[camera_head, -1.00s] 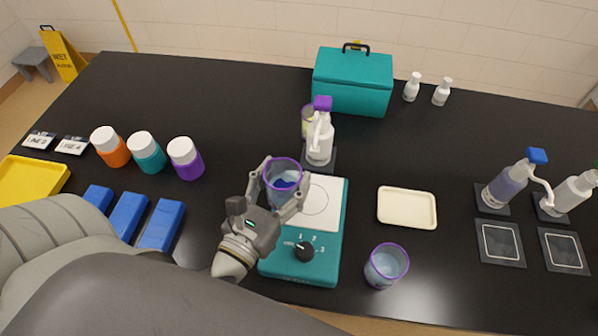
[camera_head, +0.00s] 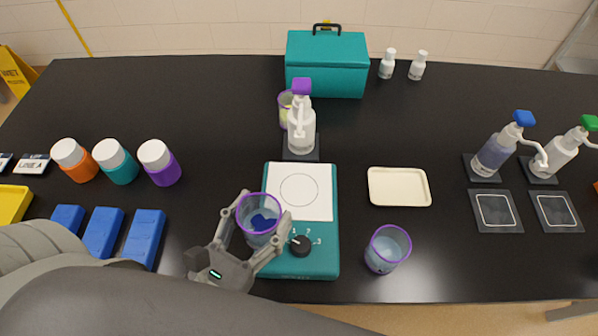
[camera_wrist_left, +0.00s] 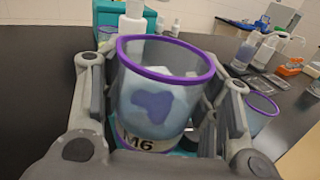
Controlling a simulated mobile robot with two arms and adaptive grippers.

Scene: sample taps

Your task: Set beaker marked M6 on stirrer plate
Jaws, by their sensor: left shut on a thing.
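The beaker marked M6 (camera_head: 259,222) is a clear cup with a purple rim and a blue patch. Its M6 label shows in the left wrist view (camera_wrist_left: 150,112). My left gripper (camera_head: 254,236) is shut on it, one finger on each side. The beaker is at the front left of the teal stirrer (camera_head: 318,262), left of its dial. The stirrer's white plate (camera_head: 299,192) with a circle on it is bare, behind the beaker. I cannot tell how high the beaker is above the stirrer or table. My right gripper is not in view.
A second purple-rimmed beaker (camera_head: 387,249) stands right of the stirrer. A cream tray (camera_head: 398,187) lies behind it. A purple-topped pump bottle (camera_head: 301,128) and a yellowish beaker (camera_head: 286,108) stand behind the plate. Blue blocks (camera_head: 103,232) and capped jars (camera_head: 115,162) are at left.

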